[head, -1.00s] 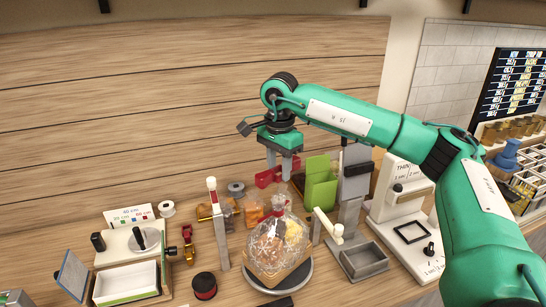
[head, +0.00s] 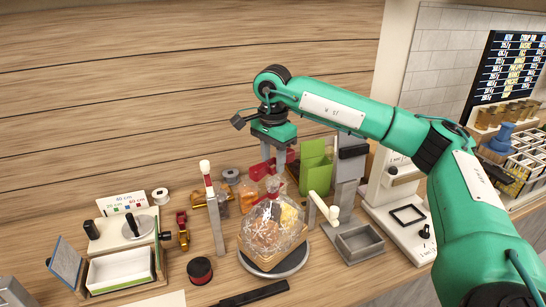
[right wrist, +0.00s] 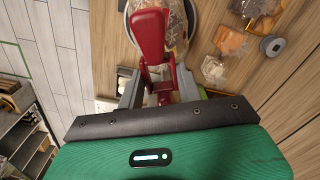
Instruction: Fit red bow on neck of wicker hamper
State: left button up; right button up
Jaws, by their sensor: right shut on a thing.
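The wicker hamper (head: 262,262) is wrapped in clear cellophane (head: 272,228) and sits on a round turntable (head: 298,262). Its gathered neck is at the top, below my right gripper (head: 272,160). That gripper points down, shut on the red bow (head: 262,171), which also shows in the right wrist view (right wrist: 150,35) between the fingers (right wrist: 158,98). The bow's lower red part is at or just above the neck. I cannot tell whether it touches or surrounds it. In the right wrist view the bow partly hides the wrapped hamper. My left gripper is out of view.
A post with a white tip (head: 213,205) stands left of the hamper, and a cream-tipped lever (head: 323,208) stands close on its right. A green holder (head: 315,168) and grey stand (head: 348,180) are behind to the right. A red spool (head: 200,270) lies front left.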

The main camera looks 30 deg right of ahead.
aim_at(273, 181)
jog(key=shift+f+b, duration=0.5)
jog(key=shift+f, duration=0.4)
jog(key=o, duration=0.4)
jog(key=shift+f, duration=0.2)
jog(key=shift+r, duration=0.15)
jog(key=c, duration=0.6)
jog(key=shift+o, duration=0.2)
jog(key=shift+f+b, duration=0.55)
jog(key=shift+b, duration=0.05)
dwell(0.4)
jog(key=shift+f+b, duration=1.55)
jog(key=shift+b, duration=0.2)
dwell(2.8)
